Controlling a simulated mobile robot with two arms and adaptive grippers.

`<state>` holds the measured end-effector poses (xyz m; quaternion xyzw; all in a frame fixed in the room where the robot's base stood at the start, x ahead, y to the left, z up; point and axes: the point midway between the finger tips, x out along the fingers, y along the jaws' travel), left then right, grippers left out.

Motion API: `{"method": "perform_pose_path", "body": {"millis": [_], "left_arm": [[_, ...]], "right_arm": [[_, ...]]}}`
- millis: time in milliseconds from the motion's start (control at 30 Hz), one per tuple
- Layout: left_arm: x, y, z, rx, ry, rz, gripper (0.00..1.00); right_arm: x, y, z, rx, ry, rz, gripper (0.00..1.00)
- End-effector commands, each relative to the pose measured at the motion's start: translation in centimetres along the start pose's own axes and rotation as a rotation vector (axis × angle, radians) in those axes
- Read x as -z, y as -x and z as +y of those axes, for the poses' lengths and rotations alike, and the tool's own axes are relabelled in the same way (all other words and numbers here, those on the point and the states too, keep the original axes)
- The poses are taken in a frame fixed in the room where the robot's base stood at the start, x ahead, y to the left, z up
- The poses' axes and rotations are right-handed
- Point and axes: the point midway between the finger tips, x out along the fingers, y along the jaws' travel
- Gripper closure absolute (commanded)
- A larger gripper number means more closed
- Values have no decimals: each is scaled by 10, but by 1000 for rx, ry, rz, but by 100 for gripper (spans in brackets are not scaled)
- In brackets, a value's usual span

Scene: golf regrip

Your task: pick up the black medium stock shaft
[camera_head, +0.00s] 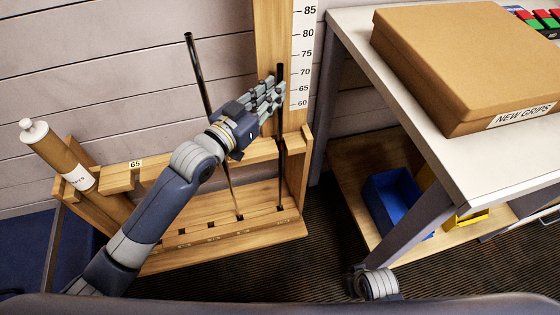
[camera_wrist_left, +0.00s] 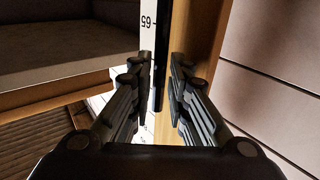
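Two dark shafts stand in the wooden rack (camera_head: 220,228). A longer black shaft (camera_head: 195,68) leans to the left. A shorter black shaft (camera_head: 281,165) stands nearly upright at the right end; I cannot read which is the medium stock one. My left gripper (camera_head: 277,92) is at the upper part of the shorter shaft. In the left wrist view my left gripper (camera_wrist_left: 160,88) is open, and the dark shaft (camera_wrist_left: 159,92) shows between its fingers with gaps on both sides.
A measuring strip (camera_head: 302,50) is on the post behind the gripper. A white-labelled tube (camera_head: 62,157) stands at the rack's left. On the right, a table (camera_head: 475,165) carries a "NEW GRIPS" box (camera_head: 460,60), with a blue bin (camera_head: 392,200) below.

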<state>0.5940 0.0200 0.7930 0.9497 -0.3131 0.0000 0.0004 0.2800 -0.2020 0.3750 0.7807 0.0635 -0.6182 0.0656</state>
Motion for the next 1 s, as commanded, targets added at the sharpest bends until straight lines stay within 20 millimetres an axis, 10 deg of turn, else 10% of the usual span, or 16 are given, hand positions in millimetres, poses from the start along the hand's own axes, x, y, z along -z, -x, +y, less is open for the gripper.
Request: {"method": "perform_pose_path", "body": {"millis": [1000], "left_arm": [[5, -17, 2, 0, 0, 1, 100]], "right_arm": [[4, 7, 0, 0, 0, 9, 100]]}}
